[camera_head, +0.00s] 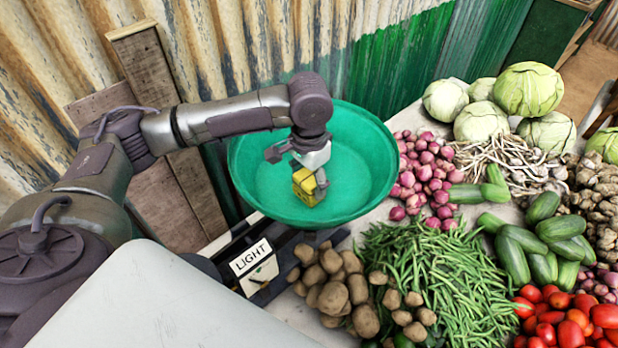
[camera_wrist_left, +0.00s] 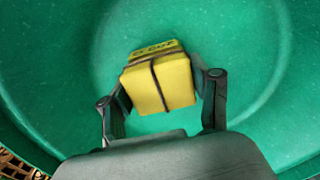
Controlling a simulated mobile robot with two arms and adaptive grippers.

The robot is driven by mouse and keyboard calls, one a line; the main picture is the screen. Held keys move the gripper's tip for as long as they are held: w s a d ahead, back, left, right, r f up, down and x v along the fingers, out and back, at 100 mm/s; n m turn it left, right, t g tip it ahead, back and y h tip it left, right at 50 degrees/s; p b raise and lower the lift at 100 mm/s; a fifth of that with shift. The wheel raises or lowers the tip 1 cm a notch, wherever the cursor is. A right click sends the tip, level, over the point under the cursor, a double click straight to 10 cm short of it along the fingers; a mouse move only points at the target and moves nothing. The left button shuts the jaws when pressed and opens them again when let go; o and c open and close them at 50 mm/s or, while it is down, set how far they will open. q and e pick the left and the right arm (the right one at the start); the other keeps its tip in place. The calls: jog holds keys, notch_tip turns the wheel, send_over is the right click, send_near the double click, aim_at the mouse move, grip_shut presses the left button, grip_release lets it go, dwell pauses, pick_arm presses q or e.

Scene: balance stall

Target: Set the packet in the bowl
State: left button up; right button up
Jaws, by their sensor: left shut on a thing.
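The yellow packet (camera_head: 305,187) is tied with dark string and held between the fingers of my left gripper (camera_head: 308,178). In the left wrist view the packet (camera_wrist_left: 160,82) sits between both fingertips of the gripper (camera_wrist_left: 163,92), its top tilted a little. The green bowl (camera_head: 262,185) is wide and round, and its inside fills most of the left wrist view (camera_wrist_left: 50,60). The gripper and packet are over the bowl's inside in the head view. I cannot tell whether the packet touches the bowl's floor. My right gripper is not in view.
The bowl is by a scale with a "LIGHT" sign (camera_head: 251,257). Potatoes (camera_head: 335,290), green beans (camera_head: 415,270) and red onions (camera_head: 425,170) crowd its front and right. A corrugated wall (camera_head: 270,40) and wooden boards (camera_head: 150,75) stand behind and left.

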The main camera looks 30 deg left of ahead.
aim_at(309, 176)
pick_arm(q)
jog(key=o, duration=1.4)
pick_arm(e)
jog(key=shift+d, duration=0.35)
pick_arm(q)
notch_tip(309, 176, up, 11)
jog(key=shift+d+f+b, duration=0.1)
jog(key=shift+f+b, duration=0.1)
jog(key=shift+b, duration=0.85)
jog(key=shift+r, duration=0.75)
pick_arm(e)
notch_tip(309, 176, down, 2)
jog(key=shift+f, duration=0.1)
